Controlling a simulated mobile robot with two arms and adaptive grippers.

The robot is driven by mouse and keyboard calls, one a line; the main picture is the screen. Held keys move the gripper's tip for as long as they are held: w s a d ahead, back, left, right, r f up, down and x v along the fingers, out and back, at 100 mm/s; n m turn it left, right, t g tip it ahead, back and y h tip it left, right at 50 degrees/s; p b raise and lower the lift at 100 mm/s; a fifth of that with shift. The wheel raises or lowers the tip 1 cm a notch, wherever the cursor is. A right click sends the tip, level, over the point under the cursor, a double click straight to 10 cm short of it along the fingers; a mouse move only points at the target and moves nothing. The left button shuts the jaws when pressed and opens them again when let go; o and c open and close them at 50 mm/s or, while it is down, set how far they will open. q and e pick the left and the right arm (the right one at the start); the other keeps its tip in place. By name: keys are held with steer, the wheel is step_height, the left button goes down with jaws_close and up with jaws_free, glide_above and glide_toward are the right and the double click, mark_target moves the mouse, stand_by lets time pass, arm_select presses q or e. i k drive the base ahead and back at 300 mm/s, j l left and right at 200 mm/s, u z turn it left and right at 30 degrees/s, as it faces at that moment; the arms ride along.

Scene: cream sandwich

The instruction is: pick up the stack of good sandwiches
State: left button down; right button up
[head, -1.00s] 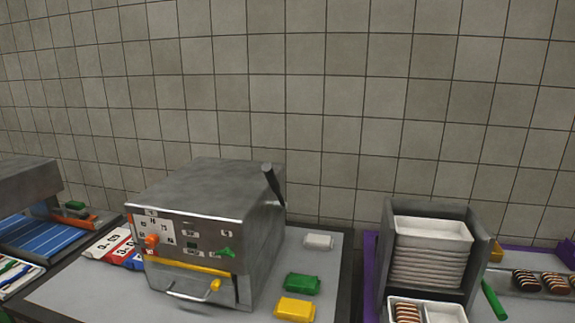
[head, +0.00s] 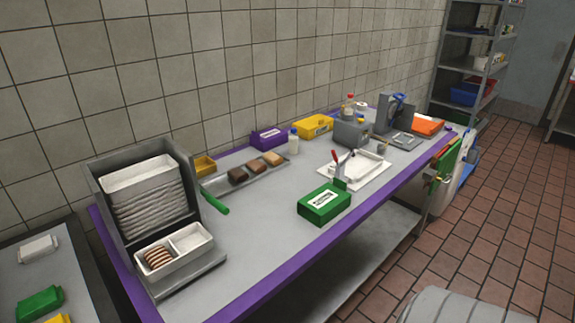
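Several round, biscuit-like sandwiches (head: 158,257) stand in a row in the left compartment of a white two-compartment tray (head: 187,262). The right compartment looks empty. This tray sits at the front of a grey metal dispenser (head: 100,187), below a stack of white trays (head: 152,205). Three small groups of sandwiches, dark brown (head: 237,176), mid-brown (head: 264,167) and tan (head: 273,158), lie on a long grey metal tray (head: 246,181) behind and to the right. I cannot tell which are the good ones. Neither of my grippers is in view.
The purple-edged table (head: 290,267) holds a green box (head: 324,203), a white tray with tools (head: 352,172), a purple box (head: 268,138) and a yellow box (head: 314,126). A shelf rack (head: 470,62) stands at the far right. Tiled floor (head: 500,210) is open on the right.

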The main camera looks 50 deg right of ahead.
mark_target(257, 167)
steer(key=l+z, duration=0.1)
steer(key=z, duration=1.2)
